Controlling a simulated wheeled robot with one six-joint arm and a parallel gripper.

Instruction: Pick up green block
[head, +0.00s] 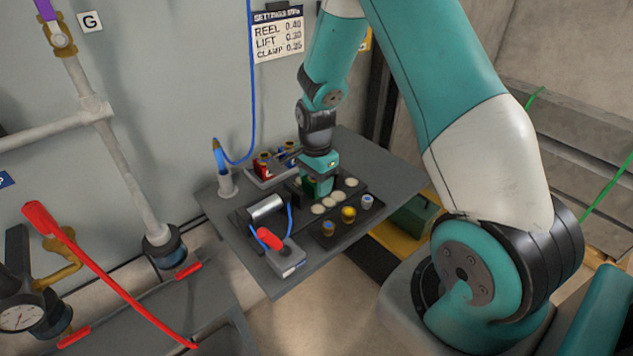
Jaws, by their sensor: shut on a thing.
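My gripper (318,180) points down over the dark tray (372,192) on the grey table and is shut on the green block (319,188). The block is small in this view and partly hidden by the jaws. It is low, at or just above the tray; I cannot tell whether it touches it. Several pale round discs lie in the tray around the gripper.
The grey table (225,225) also holds a silver cylinder (265,207), a red-handled tool with a blue cable (270,239), a red-and-blue item behind the gripper, and several capped fittings (348,214). A red lever (105,275) stands at left. A wall is behind.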

